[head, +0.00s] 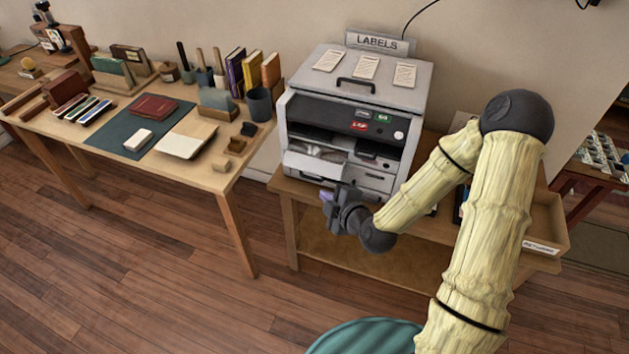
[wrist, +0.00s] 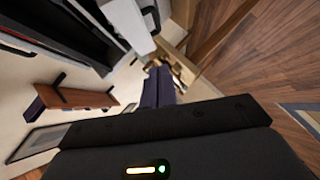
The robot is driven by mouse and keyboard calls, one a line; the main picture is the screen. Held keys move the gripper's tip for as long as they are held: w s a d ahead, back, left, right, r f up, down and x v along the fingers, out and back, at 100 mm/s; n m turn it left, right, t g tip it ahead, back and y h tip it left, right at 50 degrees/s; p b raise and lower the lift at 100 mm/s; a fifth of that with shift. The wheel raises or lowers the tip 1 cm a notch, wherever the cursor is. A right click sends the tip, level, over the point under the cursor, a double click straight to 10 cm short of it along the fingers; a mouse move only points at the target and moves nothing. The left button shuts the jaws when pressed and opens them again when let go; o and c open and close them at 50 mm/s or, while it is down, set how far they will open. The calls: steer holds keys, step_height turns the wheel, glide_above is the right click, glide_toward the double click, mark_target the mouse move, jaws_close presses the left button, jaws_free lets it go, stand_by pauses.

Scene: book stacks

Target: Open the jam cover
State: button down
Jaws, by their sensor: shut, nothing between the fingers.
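The label printer (head: 385,122) is a grey box with a black front band, standing on a low wooden table. At its lower left front, a pale flap (head: 312,168) sits tilted outward below a dark opening that shows some light, crumpled-looking material. I take this flap to be the jam cover; its lower edge is partly near my gripper. My gripper (head: 328,198) is shut and empty, in front of and just below the flap's right part; I cannot tell if it touches. In the wrist view the purple fingers (wrist: 158,86) are together, with a pale panel (wrist: 126,22) beyond them.
A top lid with a black handle (head: 356,85) and paper labels covers the printer. A wooden desk (head: 190,178) with books and tools stands left. A wooden tray (head: 545,225) sits right of the printer. A teal rounded object (head: 365,338) is at the bottom.

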steer(key=p, duration=0.1)
glide_toward(308, 178)
steer(key=w+a, duration=0.2)
steer(key=a, duration=0.2)
steer(key=shift+w+d+f, duration=0.3)
steer(key=shift+w+f, duration=0.2)
steer(key=shift+w, duration=0.2)
steer(key=shift+w+d+f, duration=0.3)
steer(key=shift+w+f, duration=0.2)
steer(key=shift+w, duration=0.2)
steer(key=shift+f, duration=0.15)
